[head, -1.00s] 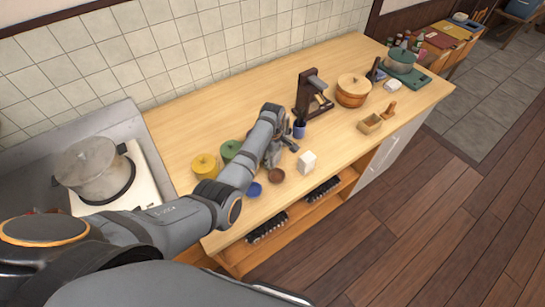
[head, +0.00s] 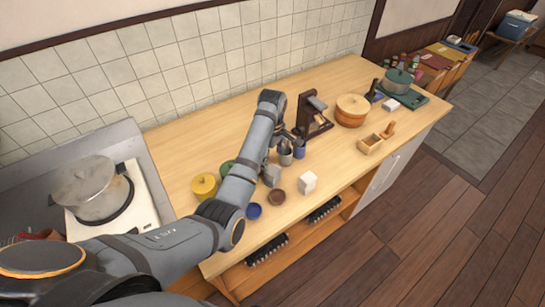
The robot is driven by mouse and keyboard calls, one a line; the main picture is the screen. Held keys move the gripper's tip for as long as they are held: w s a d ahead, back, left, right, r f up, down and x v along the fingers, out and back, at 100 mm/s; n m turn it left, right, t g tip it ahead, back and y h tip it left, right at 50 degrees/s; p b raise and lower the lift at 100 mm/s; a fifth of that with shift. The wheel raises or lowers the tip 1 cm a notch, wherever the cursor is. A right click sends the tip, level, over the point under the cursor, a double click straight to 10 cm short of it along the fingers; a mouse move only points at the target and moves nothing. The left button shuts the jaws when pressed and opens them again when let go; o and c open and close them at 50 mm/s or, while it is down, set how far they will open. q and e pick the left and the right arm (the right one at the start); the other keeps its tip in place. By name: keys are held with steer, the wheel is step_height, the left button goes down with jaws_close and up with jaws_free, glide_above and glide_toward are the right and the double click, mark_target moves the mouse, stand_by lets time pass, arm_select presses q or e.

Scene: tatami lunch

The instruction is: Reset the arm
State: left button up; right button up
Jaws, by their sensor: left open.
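My left arm reaches in from the lower left over the wooden counter (head: 190,140). My left gripper (head: 284,143) is open, at the end of the arm beside a dark blue utensil cup (head: 300,149). The arm hides part of the gripper, so its fingers show poorly. I see nothing clearly held in it. A white block (head: 307,182), a small brown bowl (head: 277,197) and a small blue bowl (head: 254,211) sit in front of it. My right gripper is not in view.
A yellow pot (head: 204,187) and a partly hidden green pot (head: 227,167) stand close to the arm. Behind the gripper is a dark wooden stand (head: 313,118).

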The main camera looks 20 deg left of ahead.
arm_select(q)
steer(key=shift+r, duration=0.4)
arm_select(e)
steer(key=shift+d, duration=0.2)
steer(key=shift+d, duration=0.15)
